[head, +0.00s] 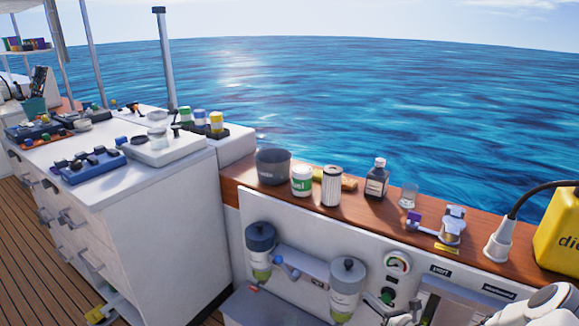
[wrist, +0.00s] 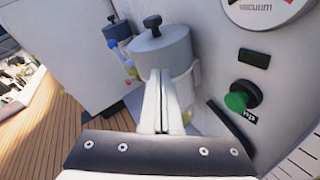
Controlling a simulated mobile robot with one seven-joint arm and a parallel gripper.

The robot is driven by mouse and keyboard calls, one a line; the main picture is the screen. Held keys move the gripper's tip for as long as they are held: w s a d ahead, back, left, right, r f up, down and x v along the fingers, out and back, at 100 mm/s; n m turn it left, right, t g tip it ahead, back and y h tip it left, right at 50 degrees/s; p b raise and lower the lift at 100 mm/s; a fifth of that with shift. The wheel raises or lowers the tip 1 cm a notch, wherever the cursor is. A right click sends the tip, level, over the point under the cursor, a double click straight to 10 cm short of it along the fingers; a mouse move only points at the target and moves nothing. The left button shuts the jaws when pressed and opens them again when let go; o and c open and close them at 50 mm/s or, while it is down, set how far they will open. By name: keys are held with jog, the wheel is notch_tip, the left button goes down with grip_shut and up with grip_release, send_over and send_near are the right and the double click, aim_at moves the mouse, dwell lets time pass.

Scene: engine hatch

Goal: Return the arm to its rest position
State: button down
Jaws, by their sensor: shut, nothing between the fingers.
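My gripper (wrist: 163,88) shows in the wrist view with its two pale fingers together and nothing between them. The fingers lie in front of a filter housing with a grey lid (wrist: 162,48); I cannot tell whether they touch it. In the head view this housing (head: 347,280) stands on the white panel. The rest position itself is not marked in either view.
A green knob (wrist: 240,97) juts from the panel right of the fingers, below a gauge (wrist: 268,8). A second filter housing (head: 260,248) stands to the left. The wooden ledge (head: 350,205) holds jars, a bottle and a yellow jug (head: 560,235). Wooden deck (wrist: 50,130) is open at left.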

jog(key=s+a+r+n+g+y, duration=0.1)
jog(key=s+a+r+n+g, duration=0.3)
jog(key=r+n, duration=0.35)
jog(key=s+a+r+n+g, duration=0.35)
jog(key=a+r+n, duration=0.3)
jog(key=r, duration=0.25)
jog(key=s+a+r+n+g+y, duration=0.1)
jog(key=s+a+r+n+g, duration=0.25)
jog(key=r+n, duration=0.4)
jog(key=s+d+r+n+t+h, duration=0.1)
jog(key=s+r+n+h, duration=0.4)
jog(key=s+r+n, duration=0.45)
jog(key=s+d+r+n+t+h, duration=0.1)
jog(key=s+r+n+h, duration=0.4)
jog(key=s, duration=0.7)
notch_tip(320, 180, up, 17)
jog(key=m+p, duration=0.1)
jog(key=p, duration=1.5)
jog(key=shift+w+y, duration=0.3)
jog(key=shift+w, duration=0.05)
jog(key=shift+f, duration=0.1)
